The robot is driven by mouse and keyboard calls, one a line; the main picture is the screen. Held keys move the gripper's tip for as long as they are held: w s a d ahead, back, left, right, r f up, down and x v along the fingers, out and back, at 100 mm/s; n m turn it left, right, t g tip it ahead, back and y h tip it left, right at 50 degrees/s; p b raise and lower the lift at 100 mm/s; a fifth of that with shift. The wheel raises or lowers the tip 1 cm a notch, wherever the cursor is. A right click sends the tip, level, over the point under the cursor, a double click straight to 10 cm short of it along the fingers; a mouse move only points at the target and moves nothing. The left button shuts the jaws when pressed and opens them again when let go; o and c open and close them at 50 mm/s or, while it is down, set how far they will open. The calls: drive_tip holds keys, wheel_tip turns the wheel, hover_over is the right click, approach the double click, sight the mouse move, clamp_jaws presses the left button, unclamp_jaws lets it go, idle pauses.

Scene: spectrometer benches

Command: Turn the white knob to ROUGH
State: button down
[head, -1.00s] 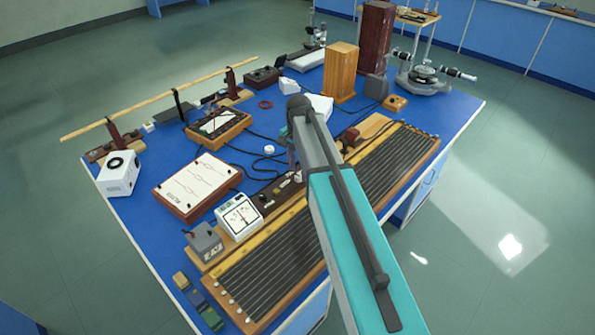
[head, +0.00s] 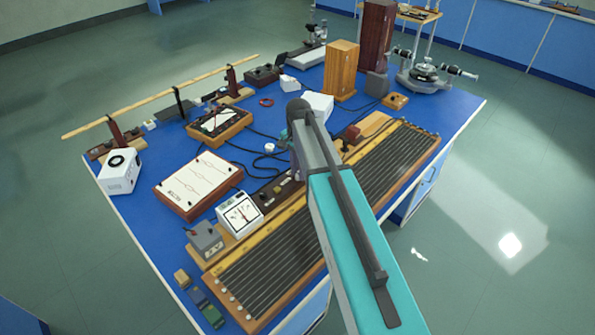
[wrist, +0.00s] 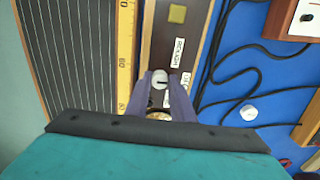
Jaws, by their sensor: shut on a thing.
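In the wrist view the white knob (wrist: 158,84) sits on the dark strip of the wooden board, with a short black mark on its top. My gripper (wrist: 165,77) has its purple fingers on either side of the knob and is shut on it. A white ROUGH label (wrist: 178,54) lies just beyond the knob. A second label (wrist: 186,80) beside the right finger is partly hidden and I cannot read it. The knob's mark points roughly toward the right, on the side of this second label. In the head view my arm hides the knob and fingertips.
The wire board (head: 270,265) with its yellow scale (wrist: 124,60) runs alongside the knob strip. A white meter (head: 240,213) and a grey box (head: 205,240) stand at its left. Black cables (wrist: 233,75) and a small white round piece (wrist: 249,112) lie on the blue table.

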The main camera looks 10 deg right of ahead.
drive_tip(key=shift+s+n, duration=0.1)
drive_tip(key=shift+n, duration=0.2)
drive_tip(key=shift+d, duration=0.1)
drive_tip(key=n+b, duration=0.1)
drive_tip(key=n, duration=0.4)
drive_tip(key=shift+b, duration=0.4)
drive_tip(key=n+b, duration=0.1)
drive_tip(key=n, duration=0.5)
drive_tip(key=shift+n, duration=0.3)
drive_tip(key=c, duration=1.5)
unclamp_jaws()
drive_tip(key=shift+c, duration=0.2)
drive_tip(key=shift+r, duration=0.15)
